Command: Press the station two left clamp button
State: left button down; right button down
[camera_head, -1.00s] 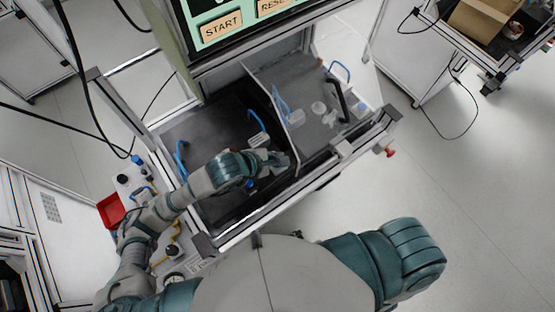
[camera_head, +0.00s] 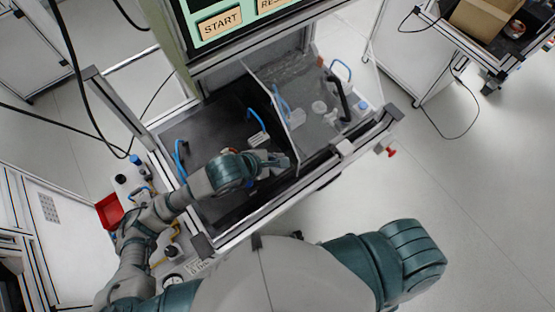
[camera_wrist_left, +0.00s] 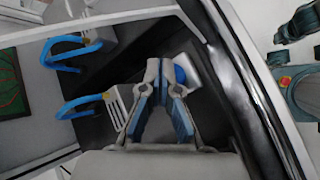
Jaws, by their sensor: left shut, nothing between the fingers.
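In the head view my left gripper (camera_head: 280,160) is low in the left bay of the test fixture, close to the divider panel. It is shut and empty. In the left wrist view its fingers (camera_wrist_left: 164,68) meet beside a round blue button (camera_wrist_left: 181,74) on a pale housing, just right of the tips. I cannot tell if they touch, or whether this is the station two left clamp button. The fingers partly hide the button. My right gripper is not in view; only part of my right arm shows at the lower right.
The clear divider (camera_head: 272,100) stands right of my left gripper. Blue handles (camera_head: 257,120) rise behind it, and two show in the left wrist view (camera_wrist_left: 84,103). A metal front rail (camera_head: 260,217) borders the bay. A screen with START (camera_head: 221,23) hangs above.

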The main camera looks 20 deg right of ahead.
pick_arm(q)
jog(key=shift+f+b, duration=0.45)
jog(key=shift+b, duration=0.05)
dwell(0.7)
jog(key=shift+r, duration=0.1)
jog(key=shift+r+p, duration=0.45)
jog(key=shift+r, duration=0.35)
jog(key=shift+r+p, duration=1.4)
jog(key=shift+r, duration=1.15)
jog(key=shift+f, duration=0.1)
